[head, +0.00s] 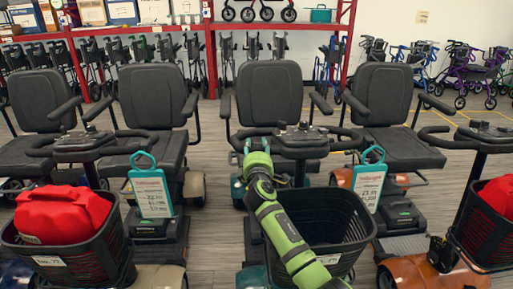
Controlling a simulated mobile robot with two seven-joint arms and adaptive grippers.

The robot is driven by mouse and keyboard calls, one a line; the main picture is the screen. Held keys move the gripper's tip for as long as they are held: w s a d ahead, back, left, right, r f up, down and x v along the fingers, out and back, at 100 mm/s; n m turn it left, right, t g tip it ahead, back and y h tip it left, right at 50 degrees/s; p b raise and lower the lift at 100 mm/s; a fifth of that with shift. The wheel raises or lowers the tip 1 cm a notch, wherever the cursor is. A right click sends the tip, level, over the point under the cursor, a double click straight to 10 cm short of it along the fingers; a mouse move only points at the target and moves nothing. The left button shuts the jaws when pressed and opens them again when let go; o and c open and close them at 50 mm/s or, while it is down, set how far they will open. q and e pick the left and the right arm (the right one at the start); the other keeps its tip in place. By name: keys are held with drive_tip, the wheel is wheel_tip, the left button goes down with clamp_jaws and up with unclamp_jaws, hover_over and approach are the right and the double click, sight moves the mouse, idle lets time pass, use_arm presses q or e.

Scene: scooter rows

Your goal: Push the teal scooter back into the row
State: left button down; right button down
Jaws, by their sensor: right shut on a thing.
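The teal scooter (255,276) stands in the middle of the row, facing me, with a black seat (268,97), a dark handlebar (302,143) and an empty black basket (345,232) at its front. Only small parts of its teal bodywork show, low down beside and behind the basket. My right arm, green, crosses in front of the basket from the bottom. My right gripper (252,146) is shut on the left-hand side of the handlebar. The fingertips are partly hidden against the dark bar. My left gripper is not in view.
An orange scooter (410,273) stands close on the right, and another scooter (160,277) close on the left. Tags (368,185) hang nearby. Red bags (62,214) fill the outer baskets. Rollators and a red rack (210,60) stand behind. Gaps between scooters are narrow.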

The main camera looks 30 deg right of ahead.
drive_tip(key=c, duration=0.7)
unclamp_jaws()
drive_tip(key=shift+f, duration=0.1)
drive_tip(key=shift+o, duration=0.2)
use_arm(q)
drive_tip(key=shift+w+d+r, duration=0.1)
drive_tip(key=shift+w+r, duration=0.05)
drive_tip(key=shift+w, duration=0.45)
use_arm(e)
drive_tip(key=v, duration=1.2)
